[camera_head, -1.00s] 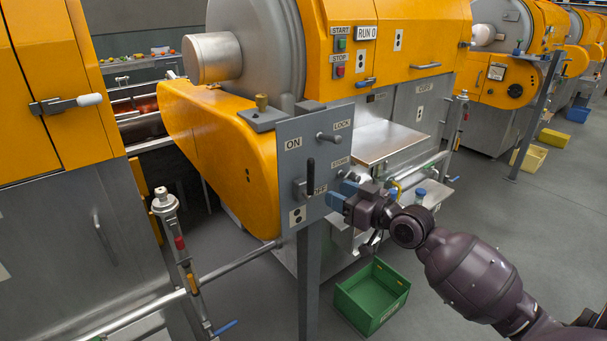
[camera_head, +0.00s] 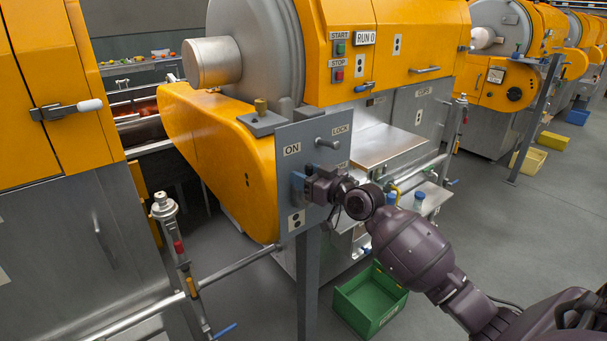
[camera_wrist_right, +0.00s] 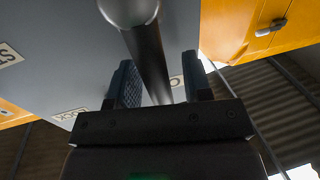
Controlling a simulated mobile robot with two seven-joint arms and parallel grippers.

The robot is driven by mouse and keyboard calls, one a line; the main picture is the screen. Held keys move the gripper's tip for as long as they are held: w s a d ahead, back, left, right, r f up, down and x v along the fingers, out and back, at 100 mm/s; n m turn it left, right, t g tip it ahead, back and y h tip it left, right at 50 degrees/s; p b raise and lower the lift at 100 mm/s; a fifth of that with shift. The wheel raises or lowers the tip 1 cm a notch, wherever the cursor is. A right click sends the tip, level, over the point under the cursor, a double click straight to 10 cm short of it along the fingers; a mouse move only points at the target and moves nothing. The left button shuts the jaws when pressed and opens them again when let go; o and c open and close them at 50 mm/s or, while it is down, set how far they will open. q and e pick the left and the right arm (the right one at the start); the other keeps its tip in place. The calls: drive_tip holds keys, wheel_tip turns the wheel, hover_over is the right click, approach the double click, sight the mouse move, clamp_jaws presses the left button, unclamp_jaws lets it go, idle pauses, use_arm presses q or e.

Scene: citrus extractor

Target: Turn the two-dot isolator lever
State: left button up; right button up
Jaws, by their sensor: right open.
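The isolator panel (camera_head: 284,165) is a grey upright plate with an ON label and a two-dot plate (camera_head: 297,220) near its lower edge. My right gripper (camera_head: 302,187) is at the panel's front, over the place of the dark lever, and hides the lever and the OFF label in the head view. In the right wrist view the lever (camera_wrist_right: 150,62), a dark bar with a round end, passes between the two blue-padded fingers of my right gripper (camera_wrist_right: 160,90). The jaws are open around it; I cannot tell whether they touch it. My left gripper is not in view.
A metal peg (camera_head: 328,143) sticks out of the panel by the LOCK label, just above my right gripper. A yellow housing (camera_head: 215,150) stands behind the panel. A green crate (camera_head: 370,298) lies on the floor below my arm. A horizontal rail (camera_head: 235,265) runs left of the post.

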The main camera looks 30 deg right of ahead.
drive_tip(key=shift+w+a, duration=0.1)
drive_tip(key=shift+w, duration=0.15)
clamp_jaws()
idle(0.3)
